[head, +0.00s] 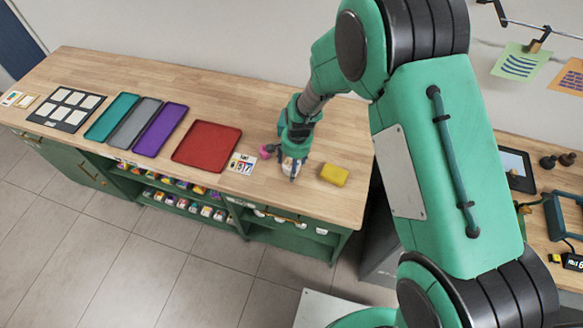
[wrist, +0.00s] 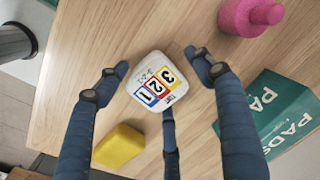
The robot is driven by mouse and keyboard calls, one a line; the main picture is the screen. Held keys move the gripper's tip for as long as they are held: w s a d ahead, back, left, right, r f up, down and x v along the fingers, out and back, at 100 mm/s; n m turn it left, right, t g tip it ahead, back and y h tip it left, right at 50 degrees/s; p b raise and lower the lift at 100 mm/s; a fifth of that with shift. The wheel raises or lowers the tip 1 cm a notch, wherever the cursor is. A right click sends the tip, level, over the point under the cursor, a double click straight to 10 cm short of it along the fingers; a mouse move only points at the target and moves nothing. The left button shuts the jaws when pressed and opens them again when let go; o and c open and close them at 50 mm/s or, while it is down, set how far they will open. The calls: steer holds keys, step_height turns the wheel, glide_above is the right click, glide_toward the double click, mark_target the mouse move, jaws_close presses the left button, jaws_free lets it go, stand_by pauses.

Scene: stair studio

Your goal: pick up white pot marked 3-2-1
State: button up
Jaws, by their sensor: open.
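The white pot marked 3-2-1 (wrist: 157,82) stands on the wooden counter, its label in yellow, red and blue squares facing the wrist camera. My gripper (wrist: 160,75) is open, with its dark blue fingers spread on both sides of the pot and a third finger at its lower edge. The side fingers appear apart from the pot. In the head view my gripper (head: 291,172) is low over the counter's right part, and the pot (head: 289,163) is mostly hidden by it.
A yellow block (wrist: 119,147) lies close to the pot, and a pink object (wrist: 250,16) stands on the other side. A green box marked PADS (wrist: 272,115) is near the right finger. A red tray (head: 207,146) and a label card (head: 241,163) lie left on the counter (head: 330,140).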

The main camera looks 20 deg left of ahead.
mark_target(291, 162)
stand_by(0.4)
steer(key=c, duration=1.6)
steer(key=shift+o, duration=0.2)
steer(key=shift+r, duration=0.15)
steer(key=shift+r, duration=0.55)
step_height(291, 162, up, 2)
steer(key=shift+r, duration=0.1)
steer(key=s+d, duration=0.3)
steer(key=s, duration=0.1)
steer(key=s+d+r+p, duration=0.1)
steer(key=s+d, duration=0.2)
steer(key=s, duration=0.1)
steer(key=s+d, duration=0.3)
steer(key=s, duration=0.2)
steer(key=shift+s+r, duration=0.1)
steer(key=shift+r, duration=0.1)
